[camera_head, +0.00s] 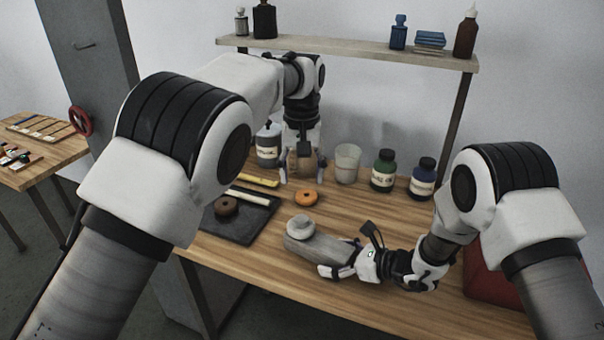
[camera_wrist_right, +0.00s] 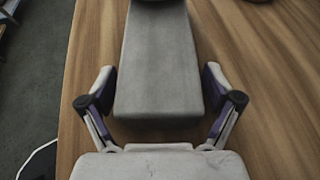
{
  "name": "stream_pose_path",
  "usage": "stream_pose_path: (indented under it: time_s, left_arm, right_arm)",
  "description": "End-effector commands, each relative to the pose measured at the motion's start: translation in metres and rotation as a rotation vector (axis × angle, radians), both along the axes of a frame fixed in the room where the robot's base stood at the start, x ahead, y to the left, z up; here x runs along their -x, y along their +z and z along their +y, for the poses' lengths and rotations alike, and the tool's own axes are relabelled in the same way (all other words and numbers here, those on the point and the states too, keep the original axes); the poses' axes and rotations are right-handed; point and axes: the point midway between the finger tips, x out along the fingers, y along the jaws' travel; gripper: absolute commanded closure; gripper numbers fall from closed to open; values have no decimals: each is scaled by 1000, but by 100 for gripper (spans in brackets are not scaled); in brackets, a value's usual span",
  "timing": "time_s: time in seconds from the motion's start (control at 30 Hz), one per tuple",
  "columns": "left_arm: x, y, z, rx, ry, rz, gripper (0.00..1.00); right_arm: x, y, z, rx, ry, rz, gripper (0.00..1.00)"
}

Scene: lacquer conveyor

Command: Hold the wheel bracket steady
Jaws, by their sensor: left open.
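The wheel bracket (camera_head: 318,252) is a grey block lying on the wooden table, with a pale round piece (camera_head: 300,226) on its far end. It also shows in the right wrist view (camera_wrist_right: 158,70), its near end between my right fingers. My right gripper (camera_head: 335,260) is open around this end, one finger on each side, with what looks like a narrow gap at both. My left gripper (camera_head: 302,178) is open and points down at the back of the table, behind an orange ring (camera_head: 306,198). No object shows held in it.
A dark tray (camera_head: 236,228) with a brown ring (camera_head: 227,206) lies left of the bracket. A white cup (camera_head: 347,163), a green bottle (camera_head: 383,171) and a blue bottle (camera_head: 423,178) stand at the back. A red box (camera_head: 490,285) is at right.

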Motion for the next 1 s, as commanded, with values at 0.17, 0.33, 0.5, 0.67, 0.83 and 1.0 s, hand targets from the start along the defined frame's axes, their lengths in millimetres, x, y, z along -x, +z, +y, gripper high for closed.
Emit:
stream_pose_path:
  time_s: [0.17,0.33,0.5,0.67,0.83,1.0]
  left_arm:
    - [0,0,0,0,0,0,37]
    - [0,0,0,0,0,0,37]
    - [0,0,0,0,0,0,37]
    - [0,0,0,0,0,0,37]
    - [0,0,0,0,0,0,37]
    - [0,0,0,0,0,0,37]
  right_arm:
    - [-1,1,0,-1,-1,-2,5]
    - [0,3,-2,-2,-1,-3,5]
    - [8,11,-21,-3,-4,-1,5]
    - [25,26,-51,-5,-5,-1,5]
    - [41,40,-81,-4,-4,-2,5]
    - [49,46,-95,-2,-1,-2,5]
